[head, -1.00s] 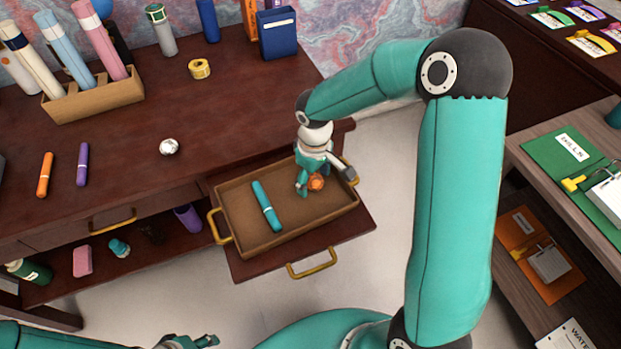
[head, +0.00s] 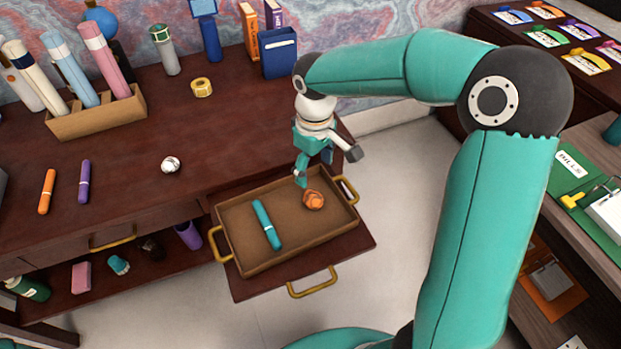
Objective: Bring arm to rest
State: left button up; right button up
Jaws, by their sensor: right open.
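My right gripper (head: 328,168) is open and empty. It hangs above the back right part of a brown tray (head: 285,258) with yellow handles, which sits on the pulled-out drawer (head: 350,252). An orange crumpled ball (head: 313,200) lies in the tray just below the gripper, apart from its fingers. A teal marker (head: 267,225) lies in the tray to the left of the ball. My left gripper is not in view.
The desk top (head: 250,130) holds an orange marker (head: 46,191), a purple marker (head: 84,181), a white crumpled ball (head: 171,164) and a yellow tape roll (head: 201,87). A holder (head: 95,122) with rolled tubes stands back left. Side shelves with folders (head: 590,180) stand at right.

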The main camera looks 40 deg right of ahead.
jog(key=shift+r, duration=0.4)
